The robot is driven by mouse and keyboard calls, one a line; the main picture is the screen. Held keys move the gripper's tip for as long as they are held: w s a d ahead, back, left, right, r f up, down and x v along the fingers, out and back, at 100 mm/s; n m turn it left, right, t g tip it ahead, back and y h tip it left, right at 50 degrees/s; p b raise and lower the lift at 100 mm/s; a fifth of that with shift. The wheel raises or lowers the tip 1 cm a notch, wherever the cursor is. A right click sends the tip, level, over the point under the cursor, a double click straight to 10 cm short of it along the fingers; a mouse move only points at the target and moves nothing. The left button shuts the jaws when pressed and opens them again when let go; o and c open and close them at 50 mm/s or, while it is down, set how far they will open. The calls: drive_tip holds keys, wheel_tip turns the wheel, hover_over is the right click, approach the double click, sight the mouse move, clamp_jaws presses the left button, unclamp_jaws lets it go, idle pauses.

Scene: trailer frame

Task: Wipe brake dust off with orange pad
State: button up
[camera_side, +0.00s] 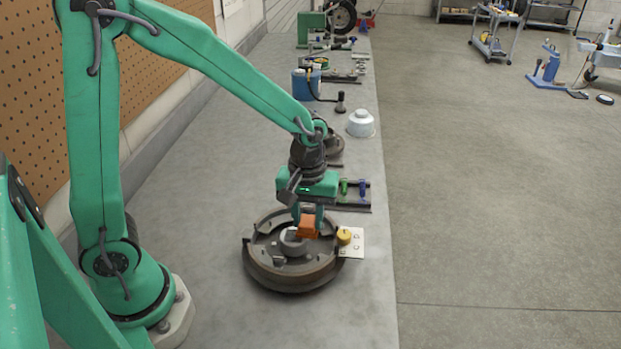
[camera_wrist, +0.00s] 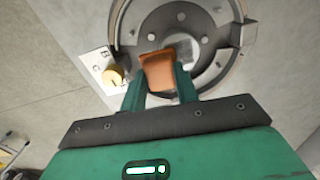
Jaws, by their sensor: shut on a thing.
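My gripper (camera_side: 308,214) points down over the brake assembly and is shut on an orange pad (camera_side: 306,228). In the wrist view the pad (camera_wrist: 158,70) sits between my two green fingers (camera_wrist: 160,88). The round brake assembly (camera_side: 262,262) lies flat on the bench, with a brown-grey rim and a grey hub (camera_side: 292,243) in its middle. The pad is at the right side of the hub; I cannot tell whether it touches. Brake dust is not clearly distinguishable from the dark metal.
A pale plate (camera_side: 355,248) with a yellow knob (camera_side: 344,236) sits at the assembly's right. A rack with green and blue pieces (camera_side: 352,189), a white domed part (camera_side: 361,123) and a blue container (camera_side: 305,84) stand farther back. The grey bench (camera_side: 200,220) is clear at left.

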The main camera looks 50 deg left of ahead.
drive_tip(key=shift+s+a+f, duration=0.15)
drive_tip(key=shift+f, duration=0.7)
drive_tip(key=shift+s+a+f, duration=0.15)
drive_tip(key=shift+s+a, duration=0.65)
drive_tip(key=shift+c, duration=0.3)
drive_tip(key=shift+s+a, duration=1.1)
drive_tip(key=shift+s, duration=0.05)
drive_tip(key=shift+w+d, duration=2)
drive_tip(key=shift+w, duration=0.05)
drive_tip(key=shift+w+r, duration=0.1)
drive_tip(key=shift+r, duration=4)
